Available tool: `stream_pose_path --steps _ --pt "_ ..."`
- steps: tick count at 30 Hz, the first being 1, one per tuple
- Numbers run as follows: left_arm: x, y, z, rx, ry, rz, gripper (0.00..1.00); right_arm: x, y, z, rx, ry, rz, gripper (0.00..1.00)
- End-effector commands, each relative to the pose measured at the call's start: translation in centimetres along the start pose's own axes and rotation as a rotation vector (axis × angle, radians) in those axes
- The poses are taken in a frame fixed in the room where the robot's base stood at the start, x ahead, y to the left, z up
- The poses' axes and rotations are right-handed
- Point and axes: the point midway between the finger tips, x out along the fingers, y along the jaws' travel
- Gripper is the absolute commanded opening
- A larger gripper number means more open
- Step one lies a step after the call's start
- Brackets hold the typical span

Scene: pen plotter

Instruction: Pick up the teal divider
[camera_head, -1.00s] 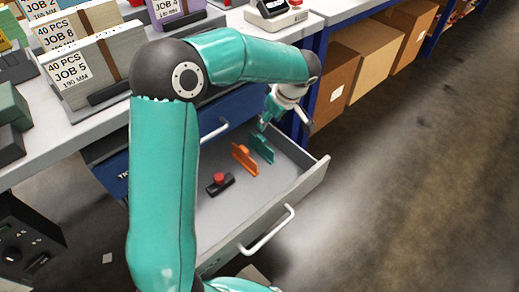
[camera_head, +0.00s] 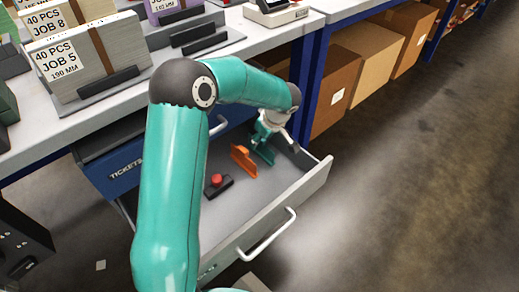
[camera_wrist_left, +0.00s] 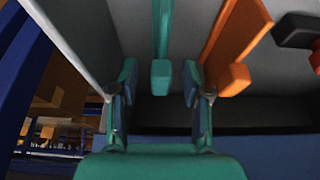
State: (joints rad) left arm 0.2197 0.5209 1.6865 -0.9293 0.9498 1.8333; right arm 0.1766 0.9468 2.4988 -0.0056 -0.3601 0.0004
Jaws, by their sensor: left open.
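The teal divider (camera_head: 265,154) stands in the open drawer (camera_head: 262,202), to the right of an orange divider (camera_head: 243,159). My left gripper (camera_head: 262,133) is over the teal divider, pointing down into the drawer. In the left wrist view the gripper (camera_wrist_left: 160,85) is open. The teal divider (camera_wrist_left: 162,75) shows between its two fingers, with a gap on both sides. The orange divider (camera_wrist_left: 236,45) lies just outside the finger on the right of that view. My right gripper is not in view.
A black block with a red knob (camera_head: 217,183) lies in the drawer, left of the dividers. The drawer's front wall (camera_head: 316,185) and the blue bench leg (camera_head: 304,80) are close to the gripper. Cardboard boxes (camera_head: 363,71) stand under the bench.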

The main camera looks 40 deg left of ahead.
Motion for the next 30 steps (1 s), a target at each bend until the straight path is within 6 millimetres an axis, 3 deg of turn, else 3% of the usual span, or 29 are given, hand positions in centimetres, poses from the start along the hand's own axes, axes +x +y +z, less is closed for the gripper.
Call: stream_pose_path --steps 5,14,24,30 --pt "0.0 0.0 -0.1 0.0 0.0 0.001 0.48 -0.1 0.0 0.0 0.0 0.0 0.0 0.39" --pt "0.0 0.0 -0.1 0.0 0.0 0.0 0.0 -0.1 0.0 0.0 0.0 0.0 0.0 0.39" --pt "-0.1 0.0 -0.1 -0.001 0.0 0.001 0.0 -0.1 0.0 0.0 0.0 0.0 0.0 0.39" --pt "-1.6 0.0 -0.6 0.001 0.0 0.001 0.0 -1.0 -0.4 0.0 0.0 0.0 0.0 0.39"
